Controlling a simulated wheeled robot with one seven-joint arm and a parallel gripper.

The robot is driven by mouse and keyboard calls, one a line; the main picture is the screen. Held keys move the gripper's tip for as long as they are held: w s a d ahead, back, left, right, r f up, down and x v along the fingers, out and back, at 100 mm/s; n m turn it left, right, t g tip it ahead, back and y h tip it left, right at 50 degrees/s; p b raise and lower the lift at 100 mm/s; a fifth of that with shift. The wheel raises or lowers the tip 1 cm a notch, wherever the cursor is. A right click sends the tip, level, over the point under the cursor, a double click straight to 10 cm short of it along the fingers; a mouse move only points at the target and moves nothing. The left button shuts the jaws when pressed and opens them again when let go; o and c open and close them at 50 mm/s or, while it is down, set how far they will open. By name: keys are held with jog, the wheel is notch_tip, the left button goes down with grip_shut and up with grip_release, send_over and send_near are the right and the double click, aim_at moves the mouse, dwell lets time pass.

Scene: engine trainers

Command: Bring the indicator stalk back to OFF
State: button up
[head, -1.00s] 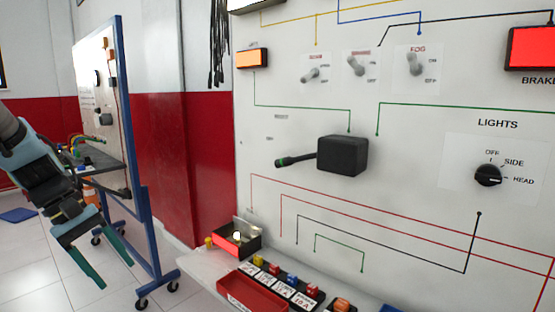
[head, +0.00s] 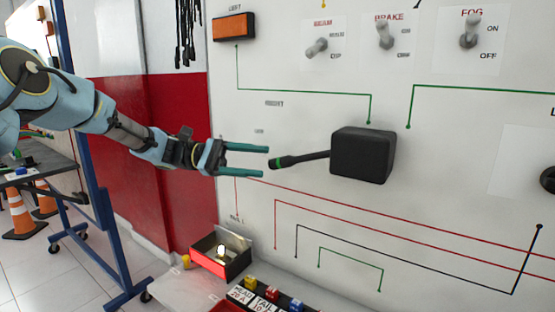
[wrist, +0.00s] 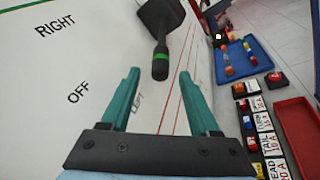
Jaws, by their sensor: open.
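The indicator stalk (head: 300,159) is a black lever with a green band near its tip. It sticks out to the left from a black box (head: 361,155) on the white panel and tilts slightly down. My gripper (head: 264,161) is open, its teal fingers pointing right, one above and one below the stalk's tip. In the wrist view the stalk's tip (wrist: 160,68) lies between the open fingertips (wrist: 159,75), with gaps on both sides. The RIGHT label (wrist: 55,24), OFF label (wrist: 79,91) and LEFT label (wrist: 138,103) are printed on the panel there.
An orange lamp (head: 234,27) marked LEFT is above. Toggle switches, including FOG (head: 471,31), line the panel's top. Below are a lit bulb box (head: 221,256) and fuse blocks; a red tray (wrist: 297,130) shows in the wrist view. The panel is close to the fingers.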

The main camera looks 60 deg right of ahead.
aim_at(278, 164)
jog(key=p+x, duration=0.1)
jog(key=x, duration=0.4)
jog(key=shift+s+d, duration=0.1)
jog(key=shift+s, duration=0.25)
jog(key=shift+c, duration=0.2)
grip_shut()
dwell(0.9)
